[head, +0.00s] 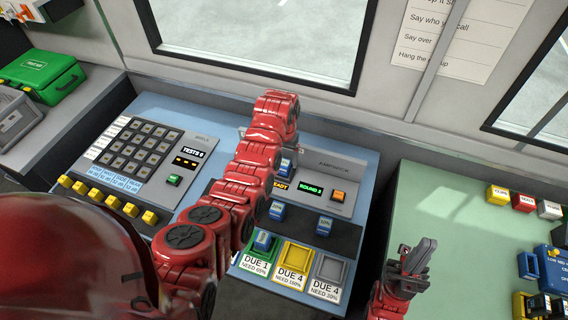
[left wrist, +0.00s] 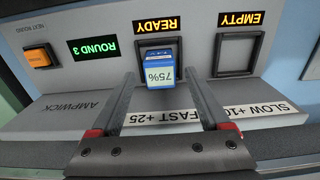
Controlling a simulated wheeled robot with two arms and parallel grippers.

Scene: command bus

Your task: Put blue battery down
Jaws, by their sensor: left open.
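A blue battery (left wrist: 160,72) with a pale 75% label stands in the charger slot under the READY sign in the left wrist view. The battery also shows in the head view (head: 287,166), partly behind my red left arm. My left gripper (left wrist: 160,84) is open, with its fingers on either side of the battery; I cannot tell whether they touch it. The slot under the EMPTY sign (left wrist: 238,53) is vacant. My right gripper (head: 415,258) is raised at the lower right, away from the charger; its jaw gap is unclear.
Another sits in the green tray (head: 249,264); the yellow tray (head: 294,258) and grey tray (head: 331,270) look empty. A keypad panel (head: 140,150) is left. The green table (head: 450,220) has clear room.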

